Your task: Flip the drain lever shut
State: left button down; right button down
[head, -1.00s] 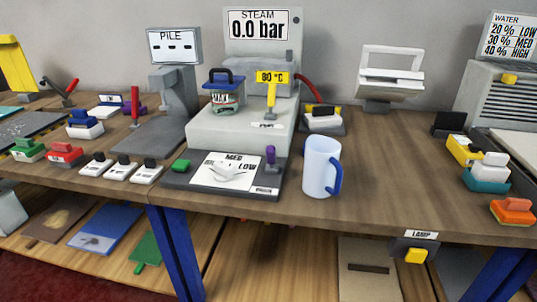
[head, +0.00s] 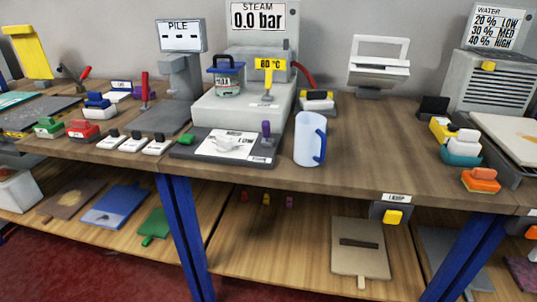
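No lever in view carries a readable drain label, so I cannot tell which one is the drain lever. The grey steam unit (head: 228,108) stands at the back middle of the bench, its display (head: 258,17) reading 0.0 bar. A yellow-tagged lever (head: 268,82) is on its front. A short purple lever (head: 265,132) stands upright on the dark plate (head: 190,153) in front of it. A red lever (head: 144,88) stands upright by the pile gauge (head: 181,36). Neither of my grippers is in view.
A white mug with a blue handle (head: 308,140) stands right of the dark plate. Several small blocks line the left bench, including a red one (head: 83,131). The bench right of the mug is mostly clear.

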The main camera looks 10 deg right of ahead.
aim_at(266, 128)
jog(key=k, duration=0.95)
jog(key=u, duration=0.6)
jog(key=i, duration=0.75)
jog(key=u, duration=0.35)
jog(key=i, duration=1)
jog(key=z, duration=1.15)
jog(key=i, duration=0.55)
jog(key=z, duration=0.65)
